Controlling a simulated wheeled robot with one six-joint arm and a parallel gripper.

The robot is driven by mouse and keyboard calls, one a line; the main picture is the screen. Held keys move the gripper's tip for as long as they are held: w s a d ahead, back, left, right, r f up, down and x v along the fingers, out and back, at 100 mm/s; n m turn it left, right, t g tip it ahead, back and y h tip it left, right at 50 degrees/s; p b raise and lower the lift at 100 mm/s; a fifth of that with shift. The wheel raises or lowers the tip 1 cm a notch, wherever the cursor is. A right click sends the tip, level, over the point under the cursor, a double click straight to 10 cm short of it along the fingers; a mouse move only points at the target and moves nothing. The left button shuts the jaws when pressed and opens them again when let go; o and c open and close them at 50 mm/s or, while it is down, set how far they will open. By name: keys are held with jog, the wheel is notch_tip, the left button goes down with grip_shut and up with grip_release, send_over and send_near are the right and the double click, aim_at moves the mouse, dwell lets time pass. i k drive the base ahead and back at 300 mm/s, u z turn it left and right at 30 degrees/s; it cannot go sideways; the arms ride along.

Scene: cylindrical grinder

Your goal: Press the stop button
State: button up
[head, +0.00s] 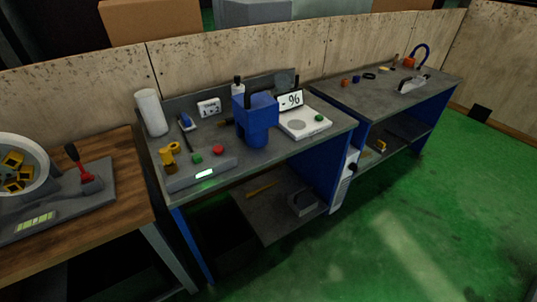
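A red button (218,150), which looks like the stop button, sits on the top of a grey control panel (222,166) at the front edge of the middle workbench. A green button (197,160) is to its left on the same panel. A small lit green display (205,174) is on the panel's front face. Nothing covers the red button in the head view. My gripper is not in this view.
A blue machine (255,125) stands right of the panel. Yellow fittings (169,153) stand at its left end. A white scale (304,122) and paper roll (151,112) share the workbench (270,158). A wooden table (115,205) is left. Green floor (400,220) is open at right.

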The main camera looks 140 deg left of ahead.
aim_at(218, 150)
jog(key=u, duration=5.1)
